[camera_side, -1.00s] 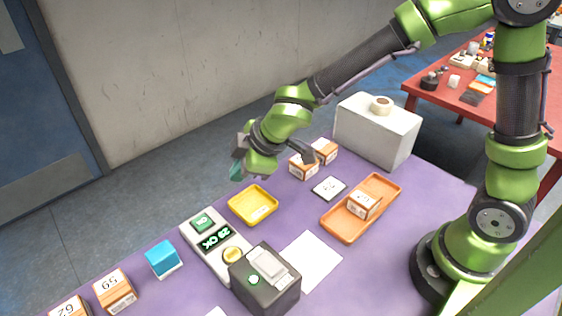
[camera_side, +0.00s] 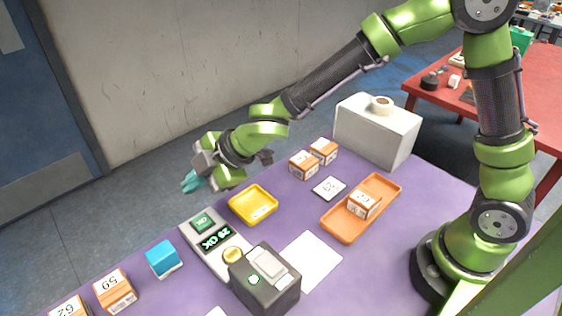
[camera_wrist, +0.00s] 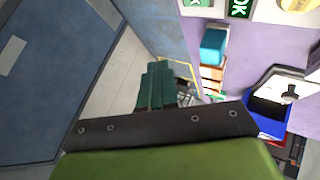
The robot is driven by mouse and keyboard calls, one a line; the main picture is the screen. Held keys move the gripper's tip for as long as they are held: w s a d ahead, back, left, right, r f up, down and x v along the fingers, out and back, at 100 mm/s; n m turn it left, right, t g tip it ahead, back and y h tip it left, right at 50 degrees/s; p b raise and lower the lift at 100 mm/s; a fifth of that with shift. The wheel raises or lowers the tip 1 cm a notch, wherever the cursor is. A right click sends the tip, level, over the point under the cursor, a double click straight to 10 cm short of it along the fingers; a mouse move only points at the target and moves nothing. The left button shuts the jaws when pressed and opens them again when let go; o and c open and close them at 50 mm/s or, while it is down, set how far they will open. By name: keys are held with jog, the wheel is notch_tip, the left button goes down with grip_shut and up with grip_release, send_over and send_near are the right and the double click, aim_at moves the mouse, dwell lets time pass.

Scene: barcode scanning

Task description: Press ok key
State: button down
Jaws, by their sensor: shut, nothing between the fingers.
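The green OK key (camera_side: 202,222) is at the far end of a grey keypad panel (camera_side: 196,241) on the purple table. Beside it on the panel are a dark display (camera_side: 216,238) reading "29 OK" and a round yellow button (camera_side: 232,255). My gripper (camera_side: 188,183) is shut and empty, in the air above and beyond the OK key, apart from it. In the wrist view the teal fingers (camera_wrist: 157,84) lie together, and the OK key (camera_wrist: 195,3) is partly cut off at the top edge.
A yellow tray (camera_side: 240,212) is right of the panel, a blue block (camera_side: 163,257) left of it. A dark scanner box (camera_side: 262,284) stands in front. Boxes marked 59 (camera_side: 115,290) and 62 (camera_side: 69,309) are at front left. An orange tray (camera_side: 345,232) holds another box.

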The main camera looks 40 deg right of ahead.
aim_at(206, 222)
jog(key=shift+f, duration=3.9)
jog(key=shift+f, duration=0.1)
jog(key=shift+f, duration=0.35)
jog(key=shift+f, duration=0.45)
jog(key=shift+r, duration=0.85)
jog(key=shift+r, duration=0.1)
jog(key=shift+d+r, duration=0.1)
jog(key=shift+r, duration=2.35)
